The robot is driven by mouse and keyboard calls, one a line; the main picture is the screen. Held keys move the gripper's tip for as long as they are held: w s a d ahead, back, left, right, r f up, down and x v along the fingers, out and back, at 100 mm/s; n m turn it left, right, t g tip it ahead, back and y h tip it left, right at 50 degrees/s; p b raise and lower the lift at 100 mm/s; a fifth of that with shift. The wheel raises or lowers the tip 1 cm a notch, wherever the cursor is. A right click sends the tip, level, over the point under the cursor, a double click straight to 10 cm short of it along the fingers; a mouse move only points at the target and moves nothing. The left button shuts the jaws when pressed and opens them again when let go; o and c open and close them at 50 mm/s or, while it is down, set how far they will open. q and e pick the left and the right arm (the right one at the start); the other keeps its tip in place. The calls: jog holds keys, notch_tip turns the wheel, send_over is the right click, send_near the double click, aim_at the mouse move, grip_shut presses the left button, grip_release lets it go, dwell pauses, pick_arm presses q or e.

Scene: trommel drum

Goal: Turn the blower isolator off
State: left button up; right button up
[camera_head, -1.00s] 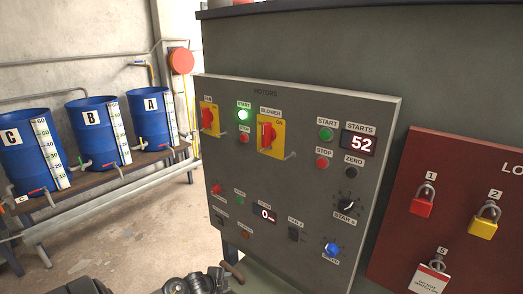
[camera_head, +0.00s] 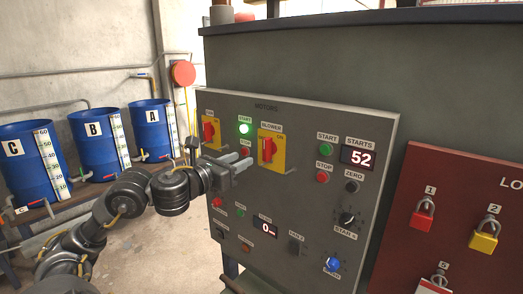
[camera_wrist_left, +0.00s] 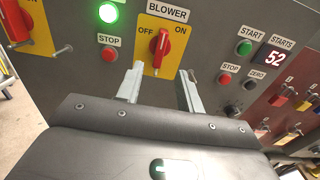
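The blower isolator (camera_head: 267,149) is a red rotary handle on a yellow plate, on the grey motors panel (camera_head: 300,215). In the left wrist view the handle (camera_wrist_left: 160,46) stands about upright, between the OFF and ON marks, its top leaning slightly toward ON. My left gripper (camera_head: 246,162) is in front of the panel, just left of and below the handle in the head view. In the left wrist view its two fingers (camera_wrist_left: 158,82) are apart and empty, with the handle beyond them. My right gripper is not in view.
A second red isolator (camera_head: 208,131) is left of the blower one, with a lit green start button (camera_head: 245,128) and a stop button between. Metal hasps stick out beside the isolators. A red lock board (camera_head: 455,215) is at right, blue drums (camera_head: 95,135) at left.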

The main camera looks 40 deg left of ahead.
aim_at(264, 149)
pick_arm(q)
jog(key=w+p, duration=0.2)
jog(key=w, duration=0.6)
jog(key=shift+w+r, duration=0.1)
jog(key=shift+w, duration=0.15)
jog(key=shift+w+p, duration=0.3)
jog(key=shift+w, duration=0.55)
grip_shut()
